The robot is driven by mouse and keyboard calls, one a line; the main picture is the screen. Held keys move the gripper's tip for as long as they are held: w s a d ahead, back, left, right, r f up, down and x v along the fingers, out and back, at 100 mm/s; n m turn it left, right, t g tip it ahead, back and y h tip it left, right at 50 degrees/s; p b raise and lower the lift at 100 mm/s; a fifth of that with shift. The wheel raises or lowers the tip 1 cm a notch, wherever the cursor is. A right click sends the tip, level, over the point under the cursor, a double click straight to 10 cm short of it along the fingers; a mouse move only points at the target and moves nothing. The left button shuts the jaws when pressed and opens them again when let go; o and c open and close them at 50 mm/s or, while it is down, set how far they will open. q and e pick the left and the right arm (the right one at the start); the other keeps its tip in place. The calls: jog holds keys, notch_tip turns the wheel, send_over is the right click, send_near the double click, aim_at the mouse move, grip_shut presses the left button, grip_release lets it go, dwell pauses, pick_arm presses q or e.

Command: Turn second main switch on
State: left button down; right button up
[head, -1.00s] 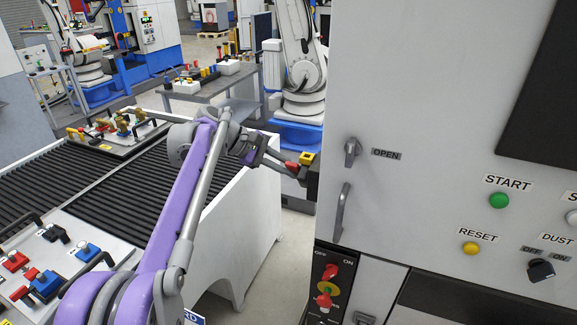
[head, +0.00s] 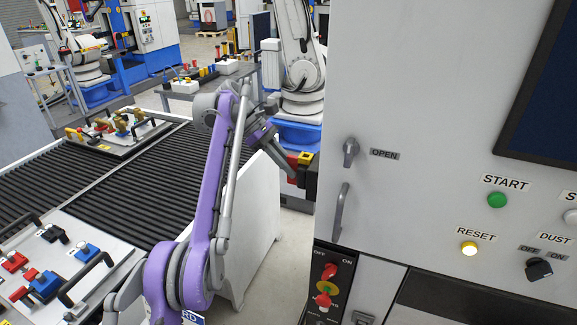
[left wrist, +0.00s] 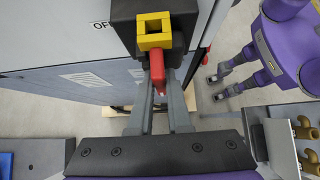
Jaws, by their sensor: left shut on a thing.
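The main switch, a black box (head: 311,181) with a yellow block and a red handle (head: 293,159), sticks out from the left side of the grey machine cabinet. In the left wrist view the yellow block (left wrist: 154,31) is at the top centre, with the red handle (left wrist: 157,68) below it pointing towards my gripper. My left gripper (left wrist: 159,92) is shut on the red handle, one finger on each side. In the head view the left gripper (head: 281,162) partly hides the handle. A label beside the switch is cut off and only partly readable. My right gripper is not in view.
A roller conveyor (head: 130,190) lies left, under my arm.

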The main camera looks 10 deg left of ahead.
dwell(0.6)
pick_arm(q)
jog(key=c, duration=0.9)
grip_release()
jog(key=shift+o, duration=0.2)
